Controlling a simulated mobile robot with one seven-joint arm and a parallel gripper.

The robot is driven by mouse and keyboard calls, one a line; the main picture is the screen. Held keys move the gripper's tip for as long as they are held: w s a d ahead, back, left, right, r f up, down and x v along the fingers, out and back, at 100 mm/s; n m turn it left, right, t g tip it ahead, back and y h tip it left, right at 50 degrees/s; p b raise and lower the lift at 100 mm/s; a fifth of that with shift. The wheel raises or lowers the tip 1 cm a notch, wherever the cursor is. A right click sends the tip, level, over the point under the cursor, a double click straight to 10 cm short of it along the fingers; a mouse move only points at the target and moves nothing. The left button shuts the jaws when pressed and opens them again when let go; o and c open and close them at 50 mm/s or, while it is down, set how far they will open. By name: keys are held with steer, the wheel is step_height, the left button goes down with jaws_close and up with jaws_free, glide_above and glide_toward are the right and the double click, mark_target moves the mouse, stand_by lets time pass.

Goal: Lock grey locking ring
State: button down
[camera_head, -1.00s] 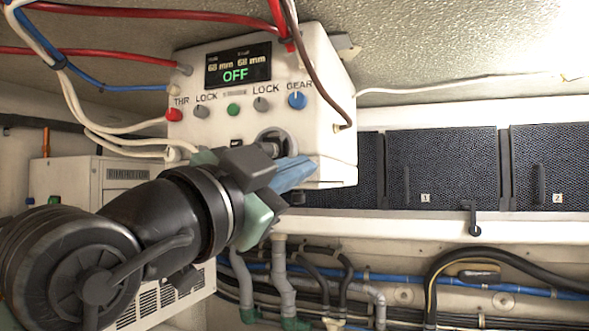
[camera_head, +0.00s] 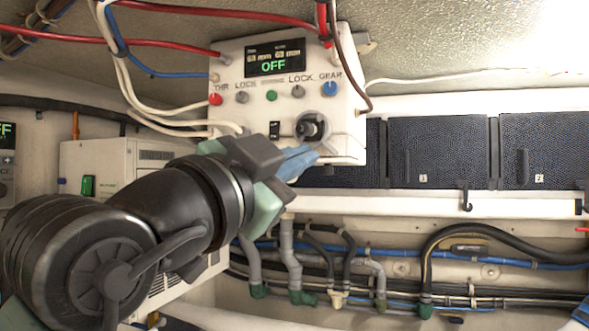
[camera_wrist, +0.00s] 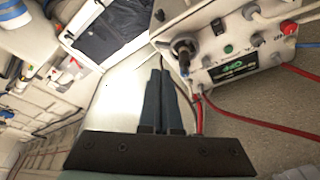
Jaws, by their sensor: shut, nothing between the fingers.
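A grey ring (camera_head: 312,126) surrounds a black connector or knob on the lower front of the white control box (camera_head: 228,110). I cannot tell from its look whether the ring is turned to locked. In the wrist view the ring (camera_wrist: 181,50) is at the upper middle, left of the box's display. My gripper (camera_head: 310,158) has blue fingers that are shut and empty. In the head view they are just below the ring. In the wrist view the fingertips (camera_wrist: 160,72) lie apart from the ring, to its lower left.
The box's display (camera_head: 272,60) reads OFF, above a row of small knobs, two marked LOCK. Red cables (camera_head: 200,42) and white cables (camera_head: 165,110) run to the box. Dark panels (camera_head: 437,152) are on the right. Pipes and hoses (camera_head: 300,275) run below.

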steer(key=shift+s, duration=0.15)
steer(key=s+f+n+t+y, duration=0.1)
steer(key=s+n+t+y, duration=0.8)
steer(key=s+n, duration=0.5)
steer(key=shift+a+f+n+t+y, duration=0.3)
steer(key=shift+a+f+y, duration=0.1)
steer(key=shift+y, duration=0.5)
stand_by(0.5)
